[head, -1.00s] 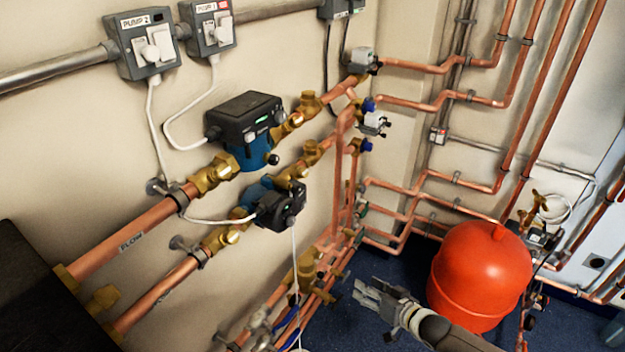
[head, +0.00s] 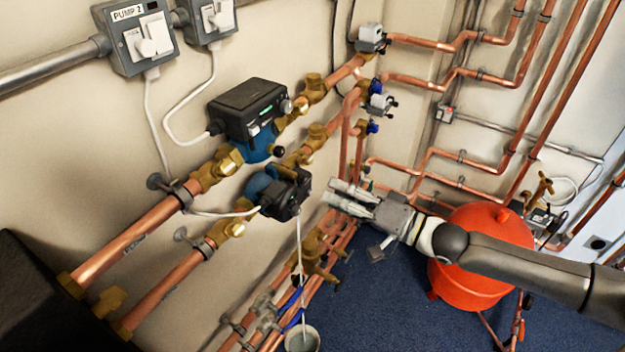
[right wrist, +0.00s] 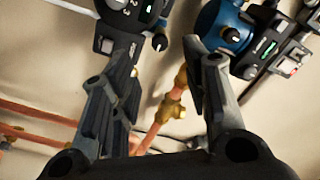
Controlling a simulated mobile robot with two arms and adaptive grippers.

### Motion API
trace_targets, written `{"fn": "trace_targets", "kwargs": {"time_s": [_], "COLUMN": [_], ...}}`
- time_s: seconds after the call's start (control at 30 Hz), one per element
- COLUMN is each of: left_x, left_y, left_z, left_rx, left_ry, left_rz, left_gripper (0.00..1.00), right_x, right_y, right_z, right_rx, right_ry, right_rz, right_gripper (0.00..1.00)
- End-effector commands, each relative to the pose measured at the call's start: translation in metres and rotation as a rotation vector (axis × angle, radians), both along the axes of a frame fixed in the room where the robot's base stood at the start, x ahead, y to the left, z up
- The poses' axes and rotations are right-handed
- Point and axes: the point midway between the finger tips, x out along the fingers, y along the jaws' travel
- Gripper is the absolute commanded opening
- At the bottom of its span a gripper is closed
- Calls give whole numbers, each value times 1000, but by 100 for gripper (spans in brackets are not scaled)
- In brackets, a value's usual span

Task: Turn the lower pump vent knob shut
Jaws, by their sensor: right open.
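The lower pump (head: 285,195) has a black head and a blue body and sits on the lower copper pipe run. In the right wrist view a pump head with a numbered dial (right wrist: 118,8), apparently the lower pump, is at the top left. A small black knob (right wrist: 160,42) beside it shows in the gap between my fingers; I take it for the lower vent knob. I cannot make this knob out in the head view. My right gripper (head: 330,192) is open and empty, just right of the lower pump and apart from it. My left gripper is out of view.
The upper pump (head: 248,108) sits above, with its own black knob (head: 279,151); it also shows in the right wrist view (right wrist: 265,50). A red vessel (head: 465,275) stands under my right arm. Pipes run close below.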

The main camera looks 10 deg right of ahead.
Motion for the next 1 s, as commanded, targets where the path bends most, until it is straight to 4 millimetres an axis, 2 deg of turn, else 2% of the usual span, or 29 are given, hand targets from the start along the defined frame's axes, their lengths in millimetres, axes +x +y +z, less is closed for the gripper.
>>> {"fn": "trace_targets", "kwargs": {"time_s": [0.2, 0.4, 0.87, 1.0], "left_x": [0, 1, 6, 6], "left_y": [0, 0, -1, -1], "left_z": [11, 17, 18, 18], "left_rx": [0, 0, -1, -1], "left_ry": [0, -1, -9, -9], "left_rz": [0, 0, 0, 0], "left_gripper": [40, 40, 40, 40], "right_x": [27, 43, 50, 50], "right_y": [27, 43, 49, 49], "right_z": [3, 2, 0, 0], "right_rx": [2, -1, -3, -3], "right_ry": [-2, -1, 0, 0], "right_rz": [0, 0, -1, -1], "right_gripper": [42, 42, 42, 24]}}
